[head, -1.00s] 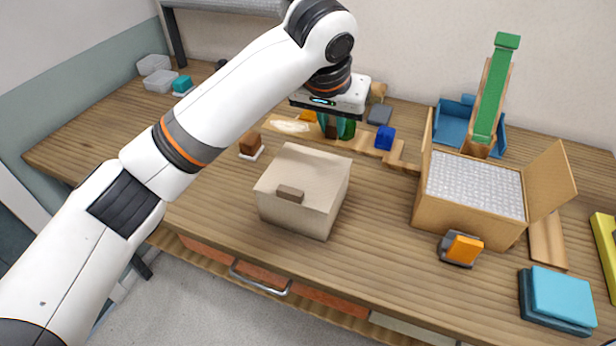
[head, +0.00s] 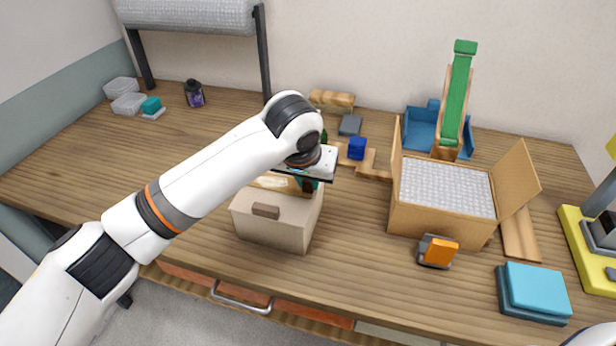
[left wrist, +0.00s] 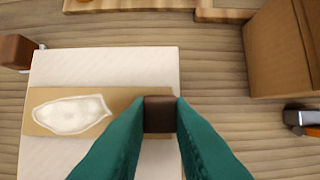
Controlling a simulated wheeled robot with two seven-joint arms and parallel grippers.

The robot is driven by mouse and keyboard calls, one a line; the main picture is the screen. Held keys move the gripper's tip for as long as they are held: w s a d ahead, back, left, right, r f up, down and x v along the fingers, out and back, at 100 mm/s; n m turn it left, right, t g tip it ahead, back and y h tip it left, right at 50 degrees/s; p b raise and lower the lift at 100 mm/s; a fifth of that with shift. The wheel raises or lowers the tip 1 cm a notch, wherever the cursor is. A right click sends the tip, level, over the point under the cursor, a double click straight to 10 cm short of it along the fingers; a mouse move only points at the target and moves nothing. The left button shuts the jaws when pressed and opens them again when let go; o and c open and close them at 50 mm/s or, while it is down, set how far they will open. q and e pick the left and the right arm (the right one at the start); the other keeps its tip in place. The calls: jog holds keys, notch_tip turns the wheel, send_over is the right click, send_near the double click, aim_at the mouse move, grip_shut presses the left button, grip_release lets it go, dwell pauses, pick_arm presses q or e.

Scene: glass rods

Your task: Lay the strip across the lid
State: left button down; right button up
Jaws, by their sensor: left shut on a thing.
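The strip (head: 272,181) is a flat tan piece with a pale, irregular patch; it shows clearly in the left wrist view (left wrist: 115,98). A dark brown block (left wrist: 160,115) sits at its right end. My left gripper (left wrist: 160,118), with teal fingers, is shut on this block; in the head view the gripper (head: 308,184) is over the box's far right part. The strip lies over the lid, the pale top of the cream box (head: 275,228), along its far side. I cannot tell whether it touches the lid. The lid also shows in the left wrist view (left wrist: 105,65).
An open cardboard box (head: 435,220) with bubble lining stands to the right, its flap raised. An orange-and-grey item (head: 438,251) and blue stacked pads (head: 533,292) lie near the front. Wooden stepped pieces (head: 372,168) lie behind.

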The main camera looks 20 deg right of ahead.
pick_arm(q)
jog(key=c, duration=1.3)
grip_release()
jog(key=shift+f, duration=0.1)
jog(key=v, duration=1.2)
